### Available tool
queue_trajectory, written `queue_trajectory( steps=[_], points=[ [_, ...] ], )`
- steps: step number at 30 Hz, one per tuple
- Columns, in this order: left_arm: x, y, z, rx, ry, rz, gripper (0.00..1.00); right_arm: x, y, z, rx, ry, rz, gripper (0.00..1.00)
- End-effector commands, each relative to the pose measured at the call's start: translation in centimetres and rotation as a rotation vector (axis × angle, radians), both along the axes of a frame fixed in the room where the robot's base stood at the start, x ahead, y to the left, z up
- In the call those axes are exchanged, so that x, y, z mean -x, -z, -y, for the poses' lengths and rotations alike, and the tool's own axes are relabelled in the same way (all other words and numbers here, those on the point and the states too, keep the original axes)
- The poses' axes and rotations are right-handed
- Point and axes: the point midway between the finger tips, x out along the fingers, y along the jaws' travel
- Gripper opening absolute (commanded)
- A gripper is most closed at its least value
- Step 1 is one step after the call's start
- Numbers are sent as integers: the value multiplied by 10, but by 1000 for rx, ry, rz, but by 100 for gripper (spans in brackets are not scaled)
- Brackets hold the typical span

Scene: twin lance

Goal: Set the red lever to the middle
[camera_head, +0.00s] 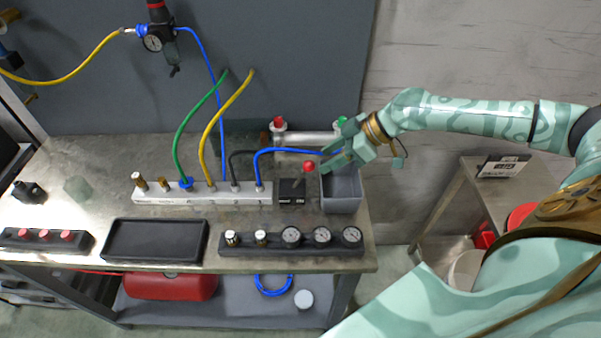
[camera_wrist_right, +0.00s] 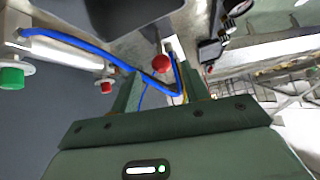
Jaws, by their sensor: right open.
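The red lever is a red ball knob (camera_head: 308,166) on a short stick above a black box (camera_head: 292,190) on the bench. The stick leans to the right in the head view. My right gripper (camera_head: 326,167) is open, with its fingertips just right of the knob. In the right wrist view the knob (camera_wrist_right: 161,63) shows beyond and between the two green fingers (camera_wrist_right: 158,92). I cannot tell whether a finger touches it. My left gripper is not in view.
A grey bin (camera_head: 342,190) stands under my right gripper. A manifold (camera_head: 200,194) with green, yellow, black and blue hoses is left of the lever. A row of gauges (camera_head: 290,240) lies in front. A pipe with red and green knobs (camera_head: 305,138) is behind.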

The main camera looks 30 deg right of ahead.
Motion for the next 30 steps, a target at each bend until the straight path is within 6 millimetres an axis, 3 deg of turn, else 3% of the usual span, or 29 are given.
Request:
queue_trajectory(
  steps=[6, 12, 24, 25, 30],
  points=[
    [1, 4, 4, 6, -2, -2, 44, -24, 39, -32, -2, 0, 0, 46],
    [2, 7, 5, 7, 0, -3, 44, -37, 61, -49, -2, 3, -1, 46],
    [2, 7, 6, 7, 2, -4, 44, -42, 68, -55, 1, 3, 1, 46],
    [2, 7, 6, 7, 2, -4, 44, -42, 68, -55, 1, 2, 0, 43],
    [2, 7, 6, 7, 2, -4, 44, -42, 68, -54, 0, 3, 0, 0]
  ],
)
